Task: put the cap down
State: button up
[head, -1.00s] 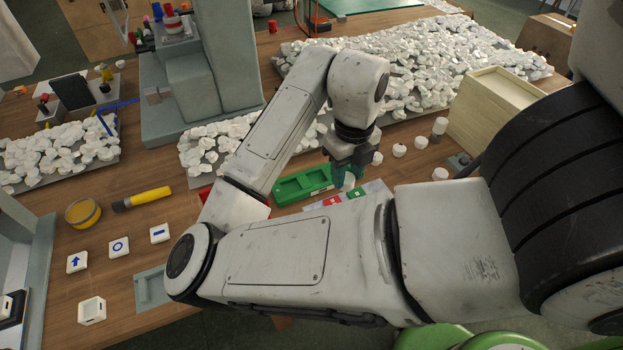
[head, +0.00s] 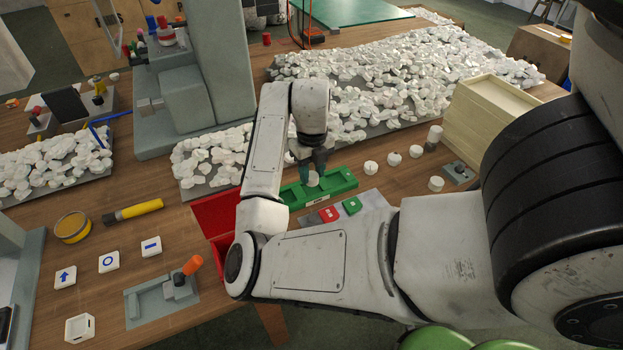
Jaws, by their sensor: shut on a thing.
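My gripper (head: 311,170) points down at the middle of the table and is shut on a small white cap (head: 313,179). The cap's lower part shows below the fingertips, over the green tray (head: 343,181). I cannot tell whether the cap touches the tray. A red tray (head: 213,211) lies to the left, partly hidden by my arm.
A heap of white pieces (head: 400,80) fills the table behind. A wooden box (head: 485,120) stands at right.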

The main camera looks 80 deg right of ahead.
aim_at(311, 175)
jog(key=shift+w+d+f, duration=0.1)
jog(key=shift+f, duration=1.6)
jog(key=shift+f, duration=0.25)
jog(key=o, duration=0.9)
jog(key=shift+r, duration=0.1)
jog(key=shift+c, duration=0.2)
notch_tip(311, 175, up, 12)
jog(key=shift+r+p, duration=0.2)
jog(key=shift+p, duration=0.25)
